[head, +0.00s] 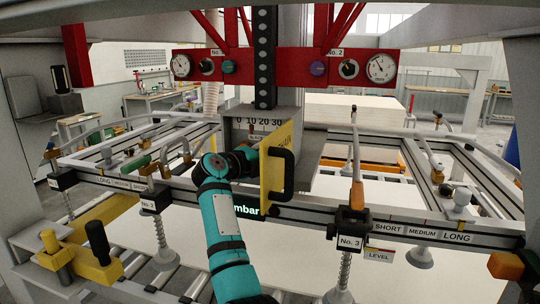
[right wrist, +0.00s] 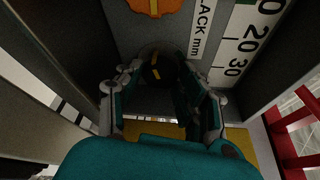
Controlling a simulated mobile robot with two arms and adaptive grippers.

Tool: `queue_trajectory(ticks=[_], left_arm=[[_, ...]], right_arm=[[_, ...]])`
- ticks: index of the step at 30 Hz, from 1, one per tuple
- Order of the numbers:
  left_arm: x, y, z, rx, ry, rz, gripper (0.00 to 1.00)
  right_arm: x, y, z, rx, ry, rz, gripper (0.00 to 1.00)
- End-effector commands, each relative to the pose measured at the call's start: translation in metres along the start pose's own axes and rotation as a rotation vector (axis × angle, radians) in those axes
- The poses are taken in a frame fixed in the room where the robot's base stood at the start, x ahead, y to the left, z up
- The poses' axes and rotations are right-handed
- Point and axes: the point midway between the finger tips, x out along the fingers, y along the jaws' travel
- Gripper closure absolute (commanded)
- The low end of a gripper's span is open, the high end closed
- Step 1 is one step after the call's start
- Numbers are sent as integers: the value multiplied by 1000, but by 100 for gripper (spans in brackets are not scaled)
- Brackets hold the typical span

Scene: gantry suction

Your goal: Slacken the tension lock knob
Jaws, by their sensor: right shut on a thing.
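In the right wrist view, a dark round knob (right wrist: 154,72) with a yellow line on its face sits in a shadowed recess. The two fingers of my right gripper (right wrist: 159,84) are around it, one on each side, shut on it. The white slack scale (right wrist: 238,50) is beside it on the right. In the head view my teal right arm reaches up to the box under the scale (head: 260,124). There my right gripper (head: 246,154) is partly hidden behind the open yellow cover, and the knob cannot be made out. My left gripper is not in view.
The yellow cover (head: 270,178) with its black handle (head: 287,175) stands out close to the right of my wrist. An orange part (right wrist: 155,5) is above the knob. The gantry rail with suction cups (head: 421,257) runs across below. Red gauge panels (head: 335,62) hang above.

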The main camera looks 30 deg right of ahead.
Motion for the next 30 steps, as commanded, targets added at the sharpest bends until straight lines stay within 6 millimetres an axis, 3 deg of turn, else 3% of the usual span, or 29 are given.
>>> queue_trajectory(ticks=[8, 9, 11, 20, 30], left_arm=[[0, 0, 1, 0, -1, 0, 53], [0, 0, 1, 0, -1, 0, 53], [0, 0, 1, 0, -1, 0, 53], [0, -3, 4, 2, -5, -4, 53], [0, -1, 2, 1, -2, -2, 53]], right_arm=[[1, -1, 0, 1, 1, -2, 94], [1, -1, 0, 1, 1, -2, 60], [1, -1, 0, 1, 1, -2, 53], [-2, 0, 0, 1, -1, -1, 53], [-52, 0, 0, 2, -1, 1, 53]])
